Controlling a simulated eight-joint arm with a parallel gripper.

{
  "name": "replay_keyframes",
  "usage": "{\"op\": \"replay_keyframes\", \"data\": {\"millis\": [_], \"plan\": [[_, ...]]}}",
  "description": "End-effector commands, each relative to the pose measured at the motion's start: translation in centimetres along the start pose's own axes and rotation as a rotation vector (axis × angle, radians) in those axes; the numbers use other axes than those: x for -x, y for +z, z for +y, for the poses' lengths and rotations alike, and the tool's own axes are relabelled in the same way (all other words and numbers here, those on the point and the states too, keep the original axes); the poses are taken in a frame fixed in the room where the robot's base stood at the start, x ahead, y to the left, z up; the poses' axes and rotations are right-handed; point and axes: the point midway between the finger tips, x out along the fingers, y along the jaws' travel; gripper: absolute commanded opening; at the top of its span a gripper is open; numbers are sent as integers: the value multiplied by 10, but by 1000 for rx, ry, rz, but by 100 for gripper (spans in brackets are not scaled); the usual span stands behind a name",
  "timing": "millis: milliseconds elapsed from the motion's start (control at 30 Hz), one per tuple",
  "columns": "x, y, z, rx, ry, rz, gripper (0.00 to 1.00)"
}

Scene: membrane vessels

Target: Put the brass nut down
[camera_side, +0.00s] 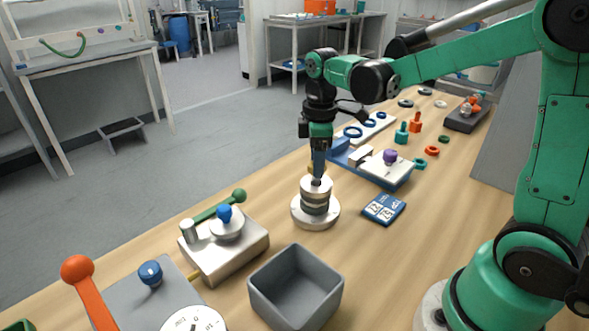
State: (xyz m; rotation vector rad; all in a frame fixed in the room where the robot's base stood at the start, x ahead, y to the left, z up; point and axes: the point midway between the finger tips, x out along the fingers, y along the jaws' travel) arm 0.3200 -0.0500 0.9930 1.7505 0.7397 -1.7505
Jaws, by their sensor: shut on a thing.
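My gripper (317,178) points down over a round stacked vessel (315,215), with its fingertips at the top of the stack. The vessel has a wide pale base, a dark greenish band and a pale upper ring, and stands upright on the wooden bench. My gripper is shut on the brass nut, of which only a small yellow patch (310,168) shows beside the fingers. The fingers hide the rest of it. I cannot tell from this view whether the nut touches the vessel.
An open grey bin (296,290) stands in front, with a metal block (225,250) with a blue knob to its left. A blue dial card (384,209) lies right of the vessel. A blue tray (395,182) and several coloured rings and pegs lie behind. Bare bench shows at right.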

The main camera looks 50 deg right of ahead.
Motion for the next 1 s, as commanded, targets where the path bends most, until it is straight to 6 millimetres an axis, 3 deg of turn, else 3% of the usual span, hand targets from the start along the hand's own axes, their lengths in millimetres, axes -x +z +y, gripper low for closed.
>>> {"op": "replay_keyframes", "data": {"millis": [367, 800, 900, 1000], "plan": [[17, -2, -4, 33, 0, 0, 0], [90, -13, -86, 689, 1, 5, 0], [93, -12, -94, 757, 1, 6, 0], [81, -12, -96, 778, 1, 6, 0]]}}
